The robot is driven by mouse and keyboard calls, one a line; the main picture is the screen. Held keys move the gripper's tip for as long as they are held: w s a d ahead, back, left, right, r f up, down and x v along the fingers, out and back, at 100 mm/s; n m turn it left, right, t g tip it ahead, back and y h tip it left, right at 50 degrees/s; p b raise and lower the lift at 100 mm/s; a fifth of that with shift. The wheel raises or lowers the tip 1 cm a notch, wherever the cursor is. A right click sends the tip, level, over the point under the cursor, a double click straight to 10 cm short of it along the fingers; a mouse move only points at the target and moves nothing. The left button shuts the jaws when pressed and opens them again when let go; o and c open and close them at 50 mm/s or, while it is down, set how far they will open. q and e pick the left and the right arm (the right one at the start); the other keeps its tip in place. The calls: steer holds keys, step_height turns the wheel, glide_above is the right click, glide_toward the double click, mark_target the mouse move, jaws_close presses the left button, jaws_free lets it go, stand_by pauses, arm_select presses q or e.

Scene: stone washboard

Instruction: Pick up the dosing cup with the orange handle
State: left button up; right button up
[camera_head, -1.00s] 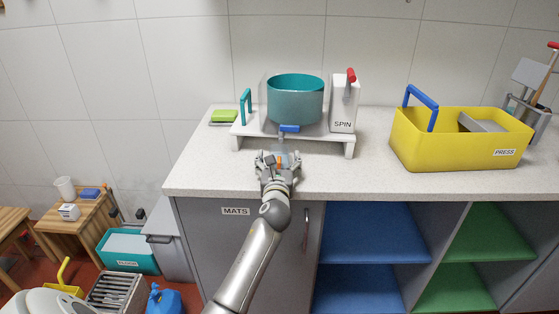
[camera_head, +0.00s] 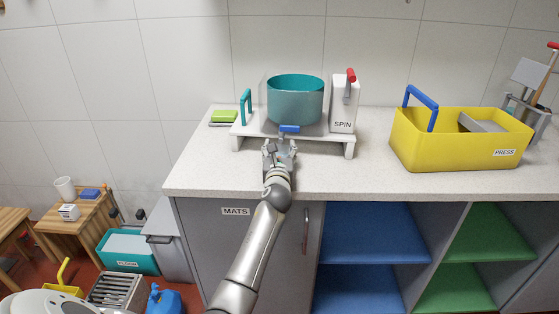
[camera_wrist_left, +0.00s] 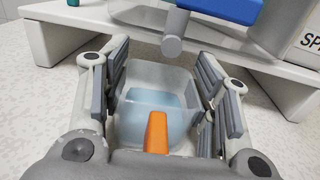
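The dosing cup (camera_wrist_left: 158,95) is a clear, squarish cup with bluish liquid or a blue tint inside. Its orange handle (camera_wrist_left: 156,132) points back toward my palm in the left wrist view. My left gripper (camera_head: 280,147) is open on the counter in front of the white stand. In the wrist view its fingers (camera_wrist_left: 163,80) stand on either side of the cup, close to its walls; I cannot tell whether they touch. In the head view the gripper mostly hides the cup. My right gripper is not in view.
The white stand (camera_head: 246,130) carries a teal drum (camera_head: 295,103) and the SPIN block (camera_head: 343,108). A blue-handled spout (camera_head: 289,129) is just beyond my fingertips. A yellow PRESS bucket (camera_head: 455,150) stands right, and a green sponge (camera_head: 224,116) left. The counter (camera_head: 350,180) between is clear.

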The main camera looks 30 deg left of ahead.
arm_select(q)
steer(key=c, duration=0.4)
steer(key=shift+o, duration=0.2)
steer(key=shift+r, duration=0.15)
steer(key=shift+r, duration=0.75)
steer(key=shift+p+v, duration=0.3)
steer(key=shift+v, duration=0.75)
steer(key=v, duration=1.6)
